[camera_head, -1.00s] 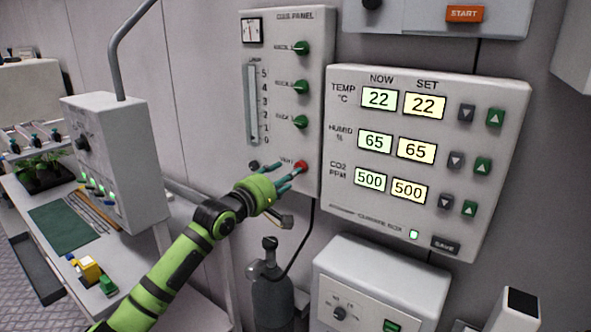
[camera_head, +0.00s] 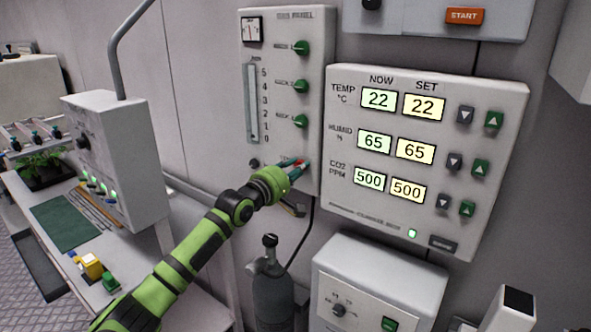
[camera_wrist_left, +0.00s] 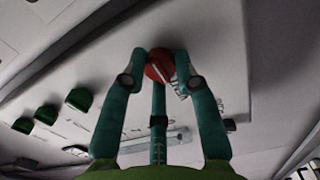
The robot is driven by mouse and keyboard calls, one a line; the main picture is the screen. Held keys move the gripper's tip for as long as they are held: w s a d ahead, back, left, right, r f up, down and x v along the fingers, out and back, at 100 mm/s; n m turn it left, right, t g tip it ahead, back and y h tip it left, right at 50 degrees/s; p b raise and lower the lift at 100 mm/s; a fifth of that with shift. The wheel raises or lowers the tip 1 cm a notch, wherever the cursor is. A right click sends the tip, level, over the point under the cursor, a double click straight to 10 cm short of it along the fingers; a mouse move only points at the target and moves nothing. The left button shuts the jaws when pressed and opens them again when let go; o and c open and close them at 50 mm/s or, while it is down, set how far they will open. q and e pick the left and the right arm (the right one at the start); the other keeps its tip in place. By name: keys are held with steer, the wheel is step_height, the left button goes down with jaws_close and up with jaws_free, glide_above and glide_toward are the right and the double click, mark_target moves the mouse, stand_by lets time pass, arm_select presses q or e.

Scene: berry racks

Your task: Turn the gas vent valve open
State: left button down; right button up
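The gas vent valve is a red round knob (camera_head: 299,167) low on the right of the gas panel (camera_head: 285,70). In the left wrist view the knob (camera_wrist_left: 160,65) shows a pale bar across its face. My left gripper (camera_head: 294,166) reaches it from the lower left. In the wrist view its teal fingertips (camera_wrist_left: 160,58) close in on both sides of the knob and appear to touch its edges, with a third finger below. The fingers partly hide the knob and its label in the head view. My right gripper is out of view.
Several green knobs (camera_head: 301,87) line the panel above the valve, and a small dark knob (camera_head: 254,163) sits to its left. The climate box (camera_head: 480,90) stands close on the right. A gas cylinder (camera_head: 272,295) is below my left arm.

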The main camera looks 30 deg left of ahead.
arm_select(q)
steer(key=shift+m, duration=0.3)
steer(key=shift+r+m+p, duration=0.1)
steer(key=shift+m+p, duration=0.25)
steer(key=shift+m, duration=8.25)
steer(key=c, duration=0.9)
jaws_free()
steer(key=shift+c, duration=0.2)
